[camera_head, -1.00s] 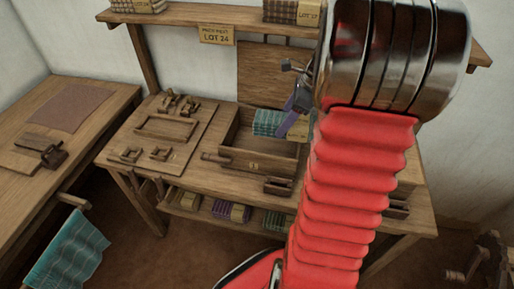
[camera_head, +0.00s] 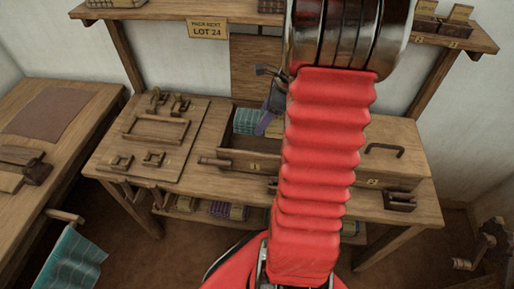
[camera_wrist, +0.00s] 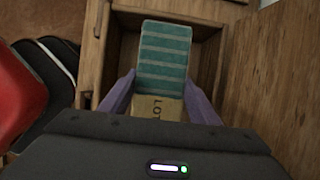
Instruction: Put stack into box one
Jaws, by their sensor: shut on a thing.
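The stack (camera_head: 247,121) is folded teal cloth with pale stripes. It also shows in the wrist view (camera_wrist: 164,55), with a tan band marked LOT at its near end. My gripper (camera_wrist: 160,105) is shut on the stack, with one purple finger on each side of the banded end. In the head view my gripper (camera_head: 267,120) is partly hidden by my red arm. Box one (camera_head: 238,163) is an open wooden box on the bench. The stack shows within its walls; whether it touches the floor I cannot tell.
A second wooden box (camera_head: 372,183) with a dark handle on top stands to the right. A board with a wooden frame (camera_head: 155,130) lies to the left. A shelf (camera_head: 420,38) with a LOT 24 sign (camera_head: 208,29) runs above the bench.

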